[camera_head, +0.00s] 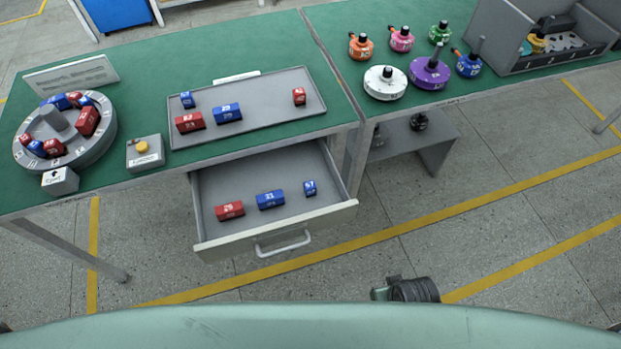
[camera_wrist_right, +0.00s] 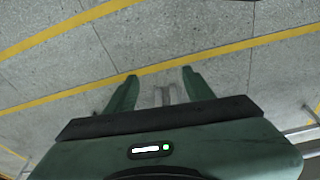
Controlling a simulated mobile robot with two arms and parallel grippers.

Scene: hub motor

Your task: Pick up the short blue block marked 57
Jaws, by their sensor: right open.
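The short blue block marked 57 (camera_head: 310,188) lies in the open drawer (camera_head: 210,222), at its right side, in the head view. Left of it in the drawer lie a longer blue block marked 21 (camera_head: 270,199) and a long red block (camera_head: 229,210). My right gripper (camera_wrist_right: 160,72) is open and empty in the right wrist view, with only floor below it. In the head view only a dark part of an arm shows at the lower middle, well below and right of the drawer. My left gripper is not in view.
A grey tray (camera_head: 265,124) with red and blue blocks lies on the green table above the drawer. Round coloured parts stand on the right table (camera_head: 465,92). The floor before the drawer is clear.

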